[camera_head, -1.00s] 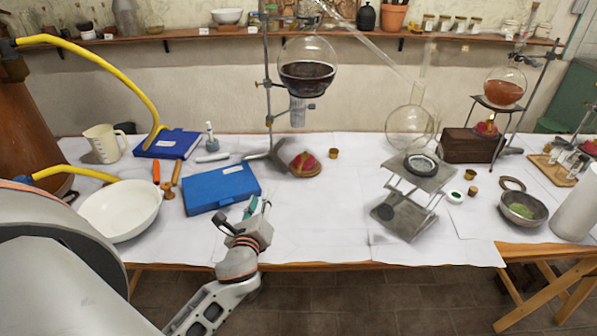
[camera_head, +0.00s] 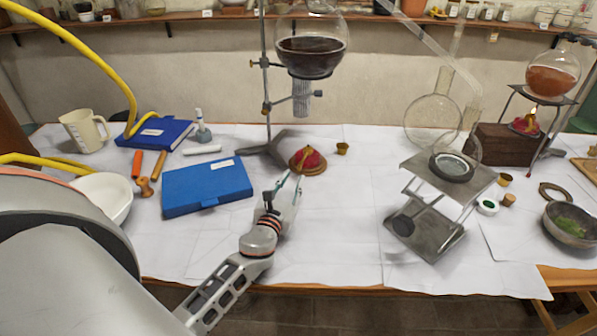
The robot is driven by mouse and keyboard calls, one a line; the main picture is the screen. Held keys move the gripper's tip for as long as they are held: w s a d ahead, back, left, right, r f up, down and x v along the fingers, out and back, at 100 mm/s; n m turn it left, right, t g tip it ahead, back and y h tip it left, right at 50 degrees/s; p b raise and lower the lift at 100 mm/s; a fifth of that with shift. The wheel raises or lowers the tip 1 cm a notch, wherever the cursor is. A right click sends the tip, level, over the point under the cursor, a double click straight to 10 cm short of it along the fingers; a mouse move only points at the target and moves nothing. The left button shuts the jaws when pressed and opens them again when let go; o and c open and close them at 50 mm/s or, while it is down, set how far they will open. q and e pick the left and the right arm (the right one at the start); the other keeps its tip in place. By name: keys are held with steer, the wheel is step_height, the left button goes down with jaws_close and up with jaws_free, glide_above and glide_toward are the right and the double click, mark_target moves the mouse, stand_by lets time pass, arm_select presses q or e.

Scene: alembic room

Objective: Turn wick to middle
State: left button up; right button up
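My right gripper is out of view.
A blue case (camera_head: 207,187) lies left of my gripper. A stand (camera_head: 268,150) holds a dark-liquid flask (camera_head: 311,50) behind the first burner. A metal jack (camera_head: 430,225) stands to the right. The cloth between gripper and jack is clear.

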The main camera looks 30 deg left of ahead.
mark_target(299, 168)
arm_select(q)
steer(key=shift+x, duration=2.7)
jaws_close()
